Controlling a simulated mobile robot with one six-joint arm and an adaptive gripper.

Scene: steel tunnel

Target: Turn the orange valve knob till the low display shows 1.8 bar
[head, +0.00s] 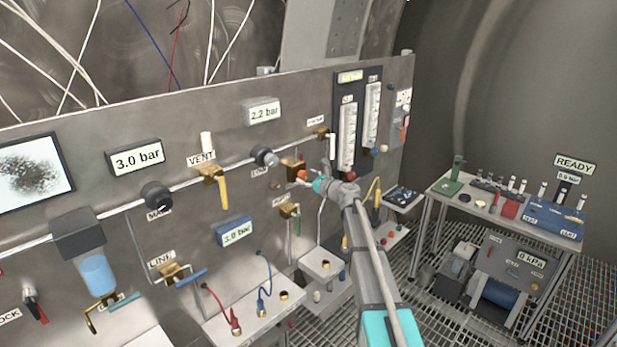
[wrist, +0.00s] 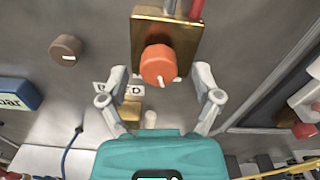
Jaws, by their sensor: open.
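The orange valve knob (wrist: 158,66) sits on a brass block (wrist: 185,30) and carries a white mark pointing down and slightly right. In the head view the knob (head: 302,175) is small and partly covered by my gripper (head: 312,178). In the wrist view my gripper (wrist: 161,76) is open, with one finger on each side of the knob and a gap to it on both sides. The low blue display (head: 234,232) has digits too blurred to read surely, perhaps 3.0 bar. Its edge also shows in the wrist view (wrist: 18,92), reading only "bar".
A brown knob (wrist: 65,49) is left of the valve. The VENT valve with a yellow lever (head: 222,190), a 3.0 bar display (head: 135,158) and a 2.2 bar display (head: 262,112) are on the panel. Flow tubes (head: 348,138) stand close right. A bench (head: 432,200) is farther right.

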